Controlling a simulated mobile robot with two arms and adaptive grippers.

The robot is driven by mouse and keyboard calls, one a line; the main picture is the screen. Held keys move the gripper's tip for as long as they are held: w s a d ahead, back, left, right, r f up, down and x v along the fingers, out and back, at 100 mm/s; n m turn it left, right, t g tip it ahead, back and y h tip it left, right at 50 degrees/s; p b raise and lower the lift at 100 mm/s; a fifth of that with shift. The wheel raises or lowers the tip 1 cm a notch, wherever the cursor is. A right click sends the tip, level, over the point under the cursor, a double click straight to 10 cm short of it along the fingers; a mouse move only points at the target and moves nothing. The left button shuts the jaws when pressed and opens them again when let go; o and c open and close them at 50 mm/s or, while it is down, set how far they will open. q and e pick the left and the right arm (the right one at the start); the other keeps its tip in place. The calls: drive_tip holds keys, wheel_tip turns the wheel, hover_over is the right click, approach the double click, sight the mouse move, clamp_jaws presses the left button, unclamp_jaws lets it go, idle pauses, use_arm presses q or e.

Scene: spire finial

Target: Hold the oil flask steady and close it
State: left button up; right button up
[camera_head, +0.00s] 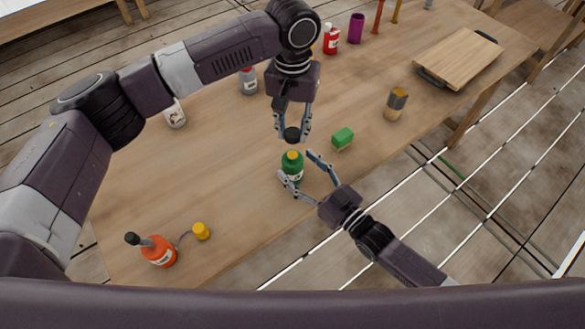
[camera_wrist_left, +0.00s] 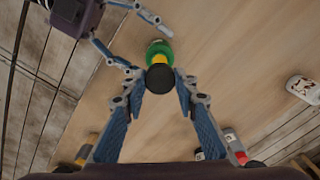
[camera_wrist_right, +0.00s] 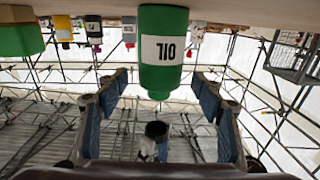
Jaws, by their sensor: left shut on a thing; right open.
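The green oil flask (camera_head: 291,172) stands upright on the wooden table, with a yellow neck on top and no cap on it. Its white OIL label (camera_wrist_right: 163,50) shows inverted in the right wrist view. My left gripper (camera_head: 292,132) is shut on a black cap (camera_wrist_left: 160,78) and holds it above the flask, apart from the neck. My right gripper (camera_head: 296,164) is open, low over the table, with its fingertips on either side of the flask. Whether they touch it is not clear. The cap also shows in the right wrist view (camera_wrist_right: 156,129), clear of the neck.
An orange bottle (camera_head: 160,252) and a small yellow item (camera_head: 201,231) stand at the near left. A jar (camera_head: 396,104) and a cutting board (camera_head: 461,60) are farther right. Several bottles stand behind.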

sight(293, 155)
drive_tip(key=shift+x, duration=1.45)
clamp_jaws()
use_arm(q)
drive_tip(key=shift+s+f, duration=0.1)
drive_tip(key=shift+f, duration=2.35)
